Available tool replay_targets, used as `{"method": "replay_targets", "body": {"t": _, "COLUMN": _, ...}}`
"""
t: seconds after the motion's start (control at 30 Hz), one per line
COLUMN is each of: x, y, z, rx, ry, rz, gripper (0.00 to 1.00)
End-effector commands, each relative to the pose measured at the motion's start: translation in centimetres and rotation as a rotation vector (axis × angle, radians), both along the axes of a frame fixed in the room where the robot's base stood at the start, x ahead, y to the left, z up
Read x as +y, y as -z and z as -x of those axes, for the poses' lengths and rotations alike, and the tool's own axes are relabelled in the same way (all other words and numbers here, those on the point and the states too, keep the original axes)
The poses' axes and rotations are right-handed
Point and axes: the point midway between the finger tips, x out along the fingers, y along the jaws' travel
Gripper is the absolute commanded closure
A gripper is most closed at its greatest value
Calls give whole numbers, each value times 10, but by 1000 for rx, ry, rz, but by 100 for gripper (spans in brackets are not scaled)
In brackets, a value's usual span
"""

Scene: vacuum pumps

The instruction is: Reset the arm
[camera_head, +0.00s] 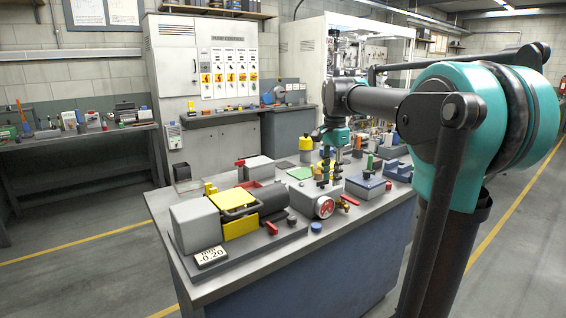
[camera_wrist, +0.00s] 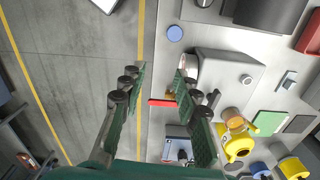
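My arm reaches in from the right in the head view, and my gripper (camera_head: 328,170) hangs down over the workbench (camera_head: 217,284), behind the box with the round red-and-white gauge (camera_head: 324,207). In the wrist view my gripper (camera_wrist: 158,76) has its two green-padded fingers spread apart. No object is held between them; the bench edge and floor show through the gap.
A pump assembly with a yellow guard (camera_head: 240,227) and a display reading -0.20 (camera_head: 211,256) stands at the bench's front left. A blue cap (camera_head: 316,228) lies near the front edge. A yellow-topped container (camera_head: 306,145) stands behind. Floor left of the bench is clear.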

Motion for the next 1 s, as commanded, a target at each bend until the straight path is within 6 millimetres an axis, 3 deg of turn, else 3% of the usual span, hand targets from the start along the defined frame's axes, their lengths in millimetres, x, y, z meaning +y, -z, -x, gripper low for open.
{"method": "replay_targets", "body": {"t": 0.37, "x": -8, "y": 44, "z": 20, "rx": -52, "ry": -149, "rz": -1, "gripper": 68}}
{"method": "replay_targets", "body": {"t": 0.67, "x": -18, "y": 110, "z": 58, "rx": -133, "ry": -378, "rz": 17, "gripper": 68}}
{"method": "replay_targets", "body": {"t": 0.77, "x": -24, "y": 145, "z": 83, "rx": -175, "ry": -497, "rz": 35, "gripper": 68}}
{"method": "replay_targets", "body": {"t": 1.0, "x": -36, "y": 241, "z": 170, "rx": -287, "ry": -850, "rz": 123, "gripper": 68}}
